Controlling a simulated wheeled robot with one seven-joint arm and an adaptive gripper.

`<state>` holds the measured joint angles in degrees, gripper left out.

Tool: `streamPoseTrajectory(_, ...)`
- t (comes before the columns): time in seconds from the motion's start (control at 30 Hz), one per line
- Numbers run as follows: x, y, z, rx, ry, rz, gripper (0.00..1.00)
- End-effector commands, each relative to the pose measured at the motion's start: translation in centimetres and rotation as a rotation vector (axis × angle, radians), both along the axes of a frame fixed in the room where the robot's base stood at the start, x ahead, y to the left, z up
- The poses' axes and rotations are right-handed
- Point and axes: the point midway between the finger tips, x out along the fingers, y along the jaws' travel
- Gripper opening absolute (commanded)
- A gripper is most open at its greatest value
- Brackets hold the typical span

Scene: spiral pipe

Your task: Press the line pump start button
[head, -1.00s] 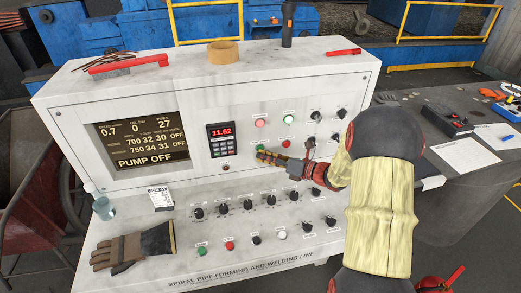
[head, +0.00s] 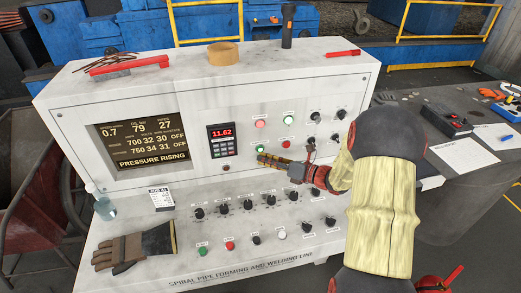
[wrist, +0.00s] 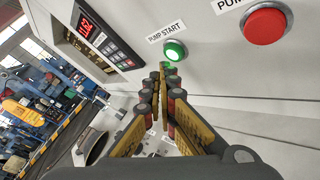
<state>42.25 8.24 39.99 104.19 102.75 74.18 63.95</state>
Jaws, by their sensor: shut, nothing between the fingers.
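The green button under the "PUMP START" label (wrist: 165,32) is on the upright panel. In the wrist view the green button (wrist: 174,51) glows green. In the head view it shows as a small green spot (head: 261,149) just above my fingertips. My gripper (wrist: 168,72) is shut and empty, its tips just below the button in the wrist view; I cannot tell whether they touch it. The gripper also shows in the head view (head: 262,158), reaching in from the right. The console screen (head: 142,143) reads "PRESSURE RISING", with oil bar 79.
A large red button (wrist: 265,23), its label partly cut off, is right of the green one. A keypad display (head: 221,139) reading 11.62 sits to the left. Several black knobs (head: 247,204) cover the sloped desk. A work glove (head: 135,246) lies at its left.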

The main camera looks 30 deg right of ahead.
Motion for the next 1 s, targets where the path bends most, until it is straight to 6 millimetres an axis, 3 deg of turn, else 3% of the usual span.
streamPoseTrajectory(0.27, -0.2, 0.0, 0.0, 0.000, 0.001, -0.001, 0.00)
streamPoseTrajectory(0.8, -4.5, 1.2, 0.0, 0.002, 0.002, -0.002, 0.00)
streamPoseTrajectory(1.0, -4.8, 1.4, -0.1, 0.000, 0.001, -0.001, 0.00)
